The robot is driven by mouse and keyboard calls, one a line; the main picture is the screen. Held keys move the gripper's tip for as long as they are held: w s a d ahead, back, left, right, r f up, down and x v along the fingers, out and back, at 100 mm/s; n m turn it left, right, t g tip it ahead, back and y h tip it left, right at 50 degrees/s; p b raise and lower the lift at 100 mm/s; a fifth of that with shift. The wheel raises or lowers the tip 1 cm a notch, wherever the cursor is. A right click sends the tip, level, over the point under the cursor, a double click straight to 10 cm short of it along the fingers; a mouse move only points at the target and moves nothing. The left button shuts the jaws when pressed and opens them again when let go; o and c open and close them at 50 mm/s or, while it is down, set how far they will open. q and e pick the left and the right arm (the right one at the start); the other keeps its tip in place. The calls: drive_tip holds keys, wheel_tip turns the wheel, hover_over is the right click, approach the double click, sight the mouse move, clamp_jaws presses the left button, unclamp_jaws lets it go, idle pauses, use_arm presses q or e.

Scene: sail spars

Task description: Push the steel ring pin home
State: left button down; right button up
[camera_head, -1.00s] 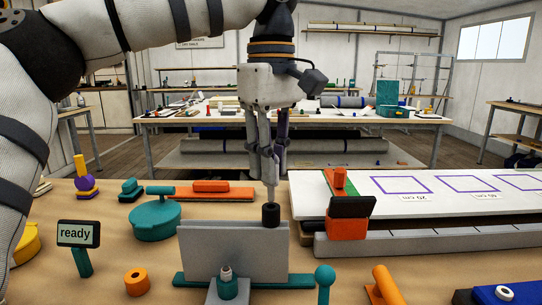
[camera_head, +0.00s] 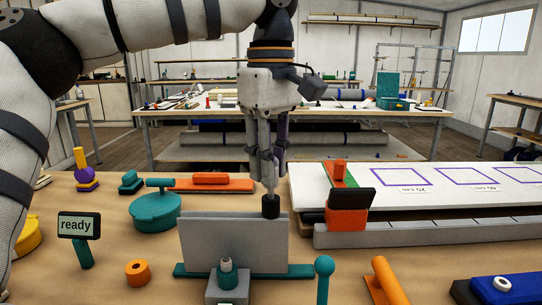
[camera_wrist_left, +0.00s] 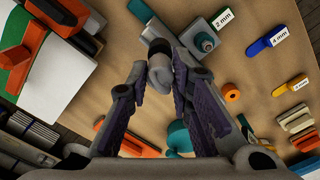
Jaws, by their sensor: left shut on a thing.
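My left gripper (camera_head: 268,172) is shut on a short grey tool with a black cylindrical end (camera_head: 271,206), pointing down by the top right of an upright grey panel (camera_head: 220,240). The tool also shows between the fingertips in the left wrist view (camera_wrist_left: 158,62). In front of the panel stands a grey block with a teal collar (camera_head: 228,284). A small pale metal piece (camera_head: 226,264), possibly the steel ring pin, sticks up from the collar. I cannot tell whether the black end touches the panel. My right gripper is not in view.
A teal ball-topped handle (camera_head: 324,268) stands right of the panel, beside an orange handle (camera_head: 388,282). A teal lidded pot (camera_head: 155,212) and a "ready" sign (camera_head: 78,226) are on the left. A white board (camera_head: 440,190) with purple squares lies on the right.

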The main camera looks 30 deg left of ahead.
use_arm(q)
drive_tip(key=shift+f, duration=1)
drive_tip(key=shift+f, duration=0.1)
drive_tip(key=c, duration=1.4)
unclamp_jaws()
drive_tip(key=shift+o, duration=0.2)
wheel_tip(320, 180, up, 12)
